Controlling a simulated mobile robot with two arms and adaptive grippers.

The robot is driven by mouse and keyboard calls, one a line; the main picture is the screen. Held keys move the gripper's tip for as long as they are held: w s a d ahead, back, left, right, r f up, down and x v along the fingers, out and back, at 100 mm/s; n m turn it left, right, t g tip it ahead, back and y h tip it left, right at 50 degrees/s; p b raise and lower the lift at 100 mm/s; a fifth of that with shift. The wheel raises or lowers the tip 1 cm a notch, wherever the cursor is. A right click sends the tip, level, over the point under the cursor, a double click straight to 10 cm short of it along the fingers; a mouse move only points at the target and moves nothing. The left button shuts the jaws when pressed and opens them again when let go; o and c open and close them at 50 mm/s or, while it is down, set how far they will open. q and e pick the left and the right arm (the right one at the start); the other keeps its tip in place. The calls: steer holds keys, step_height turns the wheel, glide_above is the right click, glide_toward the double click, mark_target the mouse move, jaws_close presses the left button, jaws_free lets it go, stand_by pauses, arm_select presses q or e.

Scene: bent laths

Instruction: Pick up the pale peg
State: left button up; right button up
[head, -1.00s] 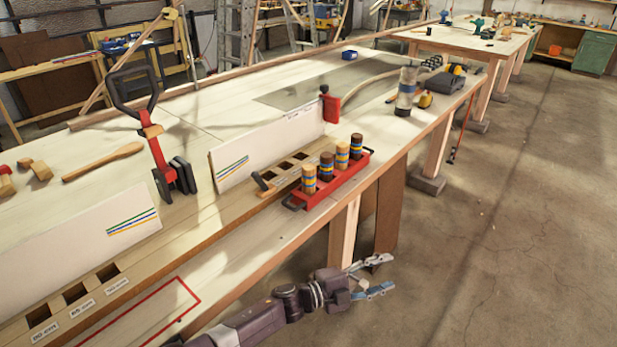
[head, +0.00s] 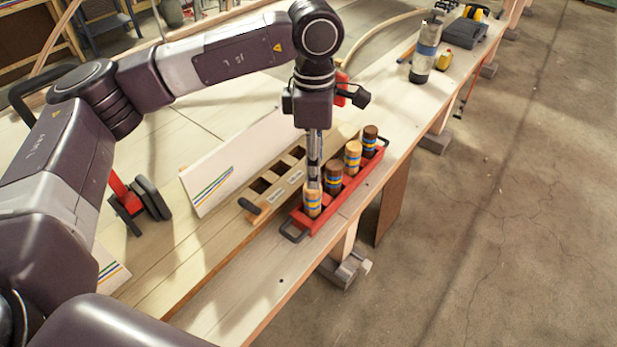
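A red tray (head: 318,221) on the bench holds a row of upright pegs with blue and yellow bands. The nearest peg is a pale peg (head: 313,203); behind it stand a dark peg (head: 333,178), another pale peg (head: 352,159) and another dark peg (head: 370,140). My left gripper (head: 314,184) points straight down at the top of the nearest pale peg. Its fingers are seen edge-on, so their gap and any grip on the peg cannot be made out. The peg still stands in the tray. My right gripper is not in view.
A wooden rack with square holes (head: 262,186) lies left of the tray, with a white board (head: 225,180) behind it. A red and black tool (head: 135,202) stands further left. Bench room in front of the tray is clear.

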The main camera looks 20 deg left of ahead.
mark_target(312, 198)
arm_select(q)
steer(key=shift+a, duration=0.35)
steer(key=shift+s+d+f+p, duration=0.15)
steer(key=shift+f+p, duration=0.25)
steer(key=shift+f, duration=0.25)
steer(key=shift+s+d+f+p, duration=0.15)
steer(key=shift+f+p, duration=0.25)
steer(key=shift+f, duration=0.2)
step_height(312, 198, down, 4)
steer(key=shift+w+a+r+p, duration=0.1)
steer(key=shift+w+p, duration=0.05)
steer(key=shift+p, duration=0.75)
steer(key=shift+f, duration=0.4)
steer(key=c, duration=0.8)
jaws_close()
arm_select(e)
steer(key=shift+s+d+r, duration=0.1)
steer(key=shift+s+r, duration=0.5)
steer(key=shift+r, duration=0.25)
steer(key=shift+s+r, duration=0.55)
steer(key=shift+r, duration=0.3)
